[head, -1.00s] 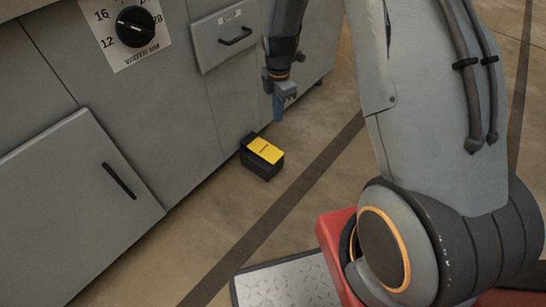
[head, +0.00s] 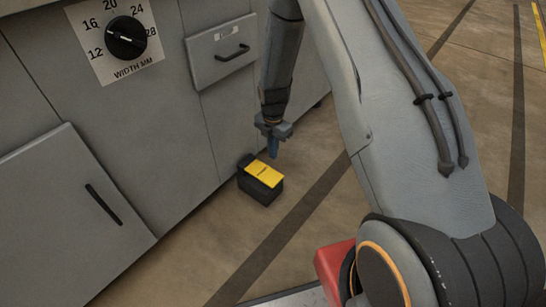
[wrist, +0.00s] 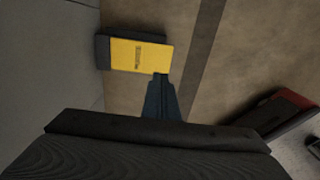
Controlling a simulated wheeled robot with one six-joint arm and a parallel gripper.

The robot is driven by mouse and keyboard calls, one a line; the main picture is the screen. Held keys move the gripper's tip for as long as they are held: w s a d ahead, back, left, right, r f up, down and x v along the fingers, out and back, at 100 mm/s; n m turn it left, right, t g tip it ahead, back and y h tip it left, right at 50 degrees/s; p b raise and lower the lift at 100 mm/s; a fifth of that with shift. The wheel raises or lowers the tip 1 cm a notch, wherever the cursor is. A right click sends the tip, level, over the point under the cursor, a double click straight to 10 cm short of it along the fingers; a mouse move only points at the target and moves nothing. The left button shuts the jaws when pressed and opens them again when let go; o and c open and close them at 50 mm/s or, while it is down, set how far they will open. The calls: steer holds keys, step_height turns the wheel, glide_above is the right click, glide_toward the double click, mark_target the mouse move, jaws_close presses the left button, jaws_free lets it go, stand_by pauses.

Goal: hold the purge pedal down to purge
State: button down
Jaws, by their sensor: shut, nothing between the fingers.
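The purge pedal (head: 265,173) has a yellow top plate on a black base and stands on the floor against the grey cabinet front. It also shows in the wrist view (wrist: 138,54), with dark lettering on the yellow plate. My gripper (head: 273,154) points down just above the far right edge of the pedal. Its blue fingers are together and empty. In the wrist view the fingertips (wrist: 160,78) overlap the lower right corner of the yellow plate. I cannot tell whether they touch it.
The grey cabinet (head: 160,150) runs along the left, with a drawer (head: 222,52), a door (head: 75,215) with a black handle, and a black width dial (head: 126,38). Open floor with a dark stripe (head: 300,215) lies right of the pedal.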

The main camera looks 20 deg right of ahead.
mark_target(273, 178)
step_height(273, 178, down, 12)
steer(key=b, duration=0.4)
